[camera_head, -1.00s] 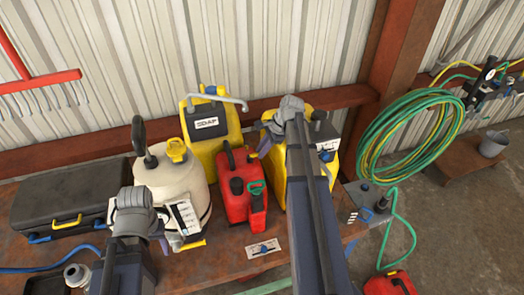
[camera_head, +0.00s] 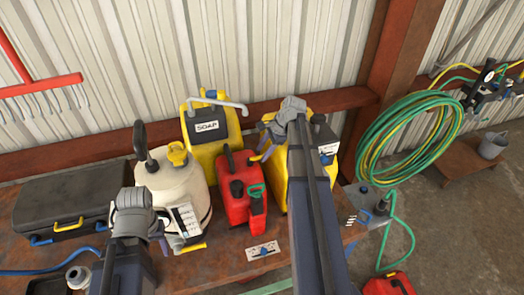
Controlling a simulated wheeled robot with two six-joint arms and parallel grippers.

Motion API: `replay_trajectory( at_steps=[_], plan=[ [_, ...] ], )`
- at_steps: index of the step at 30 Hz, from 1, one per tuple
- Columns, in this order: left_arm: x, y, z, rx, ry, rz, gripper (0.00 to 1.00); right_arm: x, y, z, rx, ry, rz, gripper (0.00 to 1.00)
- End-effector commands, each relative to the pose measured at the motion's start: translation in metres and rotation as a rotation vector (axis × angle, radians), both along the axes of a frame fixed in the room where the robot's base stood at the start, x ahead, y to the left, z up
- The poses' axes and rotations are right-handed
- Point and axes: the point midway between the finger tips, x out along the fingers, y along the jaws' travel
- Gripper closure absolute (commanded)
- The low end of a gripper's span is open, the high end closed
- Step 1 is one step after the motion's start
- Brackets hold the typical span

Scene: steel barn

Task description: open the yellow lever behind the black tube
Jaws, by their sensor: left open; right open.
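A black upright tube-like part (camera_head: 484,78) belongs to the fittings on the wall at the far right. Something yellow runs behind it, but I cannot tell a lever from a hose there, so the yellow lever is not clearly visible. My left gripper (camera_head: 174,240) is open, in front of the cream sprayer with a yellow cap (camera_head: 177,153) and a black handle. My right gripper (camera_head: 263,146) is open, between the red can and a yellow container. Both grippers are empty and far left of the wall fittings.
A soap jug (camera_head: 205,150), red can (camera_head: 236,205), yellow container (camera_head: 276,190) and black case (camera_head: 65,205) crowd the rusty bench. A green-and-yellow hose coil (camera_head: 375,150) hangs right of the post. A bucket (camera_head: 493,146) stands on a low bench.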

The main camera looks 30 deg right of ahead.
Motion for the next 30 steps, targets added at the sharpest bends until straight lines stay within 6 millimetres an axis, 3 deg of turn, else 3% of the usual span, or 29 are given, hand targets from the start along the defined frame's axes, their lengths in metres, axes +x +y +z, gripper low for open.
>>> replay_trajectory(
  at_steps=[1,12,30],
  plan=[
    [0.000,0.000,0.011,0.000,0.000,0.000,0.50,-0.002,-0.002,0.011,0.000,0.000,-0.001,0.50],
    [-0.001,0.000,0.054,-0.002,0.000,0.025,0.50,-0.014,-0.018,0.054,0.000,0.000,0.000,0.50],
    [-0.001,-0.001,0.057,-0.001,0.000,0.030,0.50,-0.016,-0.021,0.057,0.000,0.000,0.001,0.50]
  ],
)
